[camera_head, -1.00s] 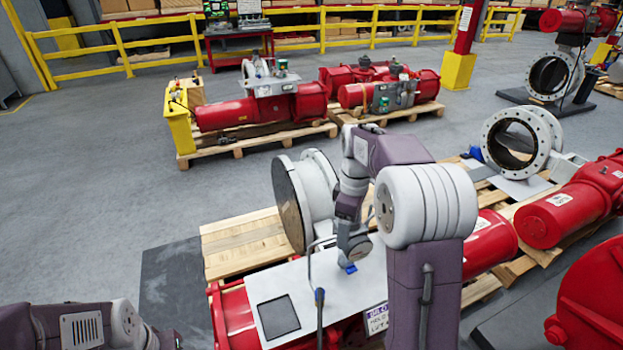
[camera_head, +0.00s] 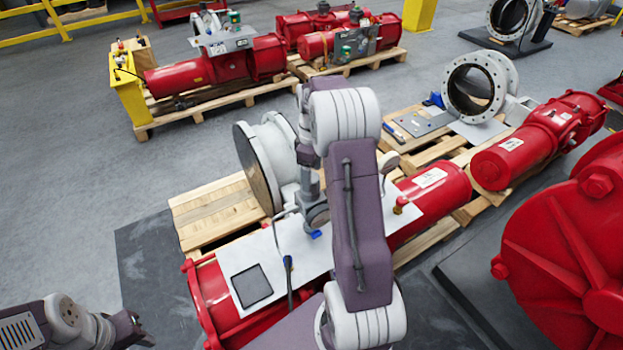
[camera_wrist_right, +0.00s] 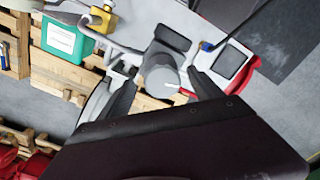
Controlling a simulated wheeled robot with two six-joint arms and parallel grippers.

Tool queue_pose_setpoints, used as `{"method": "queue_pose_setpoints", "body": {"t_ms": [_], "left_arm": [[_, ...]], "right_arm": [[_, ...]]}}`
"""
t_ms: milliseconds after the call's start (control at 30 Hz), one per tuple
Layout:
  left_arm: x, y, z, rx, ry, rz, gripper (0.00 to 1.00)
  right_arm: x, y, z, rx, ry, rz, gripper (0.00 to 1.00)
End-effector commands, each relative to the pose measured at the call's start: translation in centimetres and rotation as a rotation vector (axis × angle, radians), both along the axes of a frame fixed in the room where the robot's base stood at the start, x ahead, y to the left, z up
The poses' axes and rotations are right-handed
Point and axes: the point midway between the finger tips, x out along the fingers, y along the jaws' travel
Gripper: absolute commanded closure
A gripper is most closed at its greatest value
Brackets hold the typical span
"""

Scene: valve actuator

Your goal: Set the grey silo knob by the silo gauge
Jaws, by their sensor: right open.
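In the right wrist view, a grey round part (camera_wrist_right: 161,78), which may be the silo knob, lies between the two fingers of my right gripper (camera_wrist_right: 163,95). The fingers are spread, and I cannot tell whether they touch it. In the head view my right gripper (camera_head: 316,216) is over the white panel (camera_head: 312,258), largely hidden by my own arm. A dark square (camera_head: 251,286) on the panel also shows in the wrist view (camera_wrist_right: 231,61); no gauge reading is legible. My left gripper (camera_head: 133,328) is low at the left edge, its jaws unclear.
A grey flanged ring (camera_head: 262,165) stands just behind the panel. A blue-tipped cable (camera_head: 288,263) rises from the panel. Red cylinders (camera_head: 432,188) on pallets extend right, and a large red housing (camera_head: 565,250) is at front right. Grey floor (camera_head: 90,190) is open at left.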

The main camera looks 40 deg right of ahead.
Motion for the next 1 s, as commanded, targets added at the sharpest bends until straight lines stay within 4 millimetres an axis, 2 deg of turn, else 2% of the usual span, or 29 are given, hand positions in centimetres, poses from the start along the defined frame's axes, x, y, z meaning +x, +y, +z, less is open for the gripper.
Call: {"method": "queue_pose_setpoints", "body": {"t_ms": [100, 200, 500, 700, 733, 1000], "left_arm": [[0.0, 0.0, 0.4, 0.0, 0.0, 0.0, 0.64], [0.0, 0.0, 0.5, 0.0, 0.0, 0.0, 0.64], [0.0, 0.0, 0.5, 0.0, 0.0, 0.0, 0.64], [0.0, 0.0, 0.5, 0.0, 0.0, 0.0, 0.64], [0.0, 0.0, 0.5, 0.0, 0.0, 0.0, 0.64], [0.0, 0.0, 0.7, 0.0, 0.0, 0.0, 0.64]], "right_arm": [[-0.1, 0.1, -1.9, 0.001, 0.002, 0.0, 0.25], [0.0, 0.0, -2.9, 0.001, 0.001, 0.0, 0.25], [0.0, 0.0, -3.4, 0.0, -0.001, 0.0, 0.25], [0.0, 0.0, -3.4, 0.0, -0.001, 0.0, 0.81], [0.0, 0.0, -3.4, -0.001, -0.002, 0.0, 0.88], [0.0, 0.0, -3.3, -0.001, -0.002, -0.031, 0.87]]}}
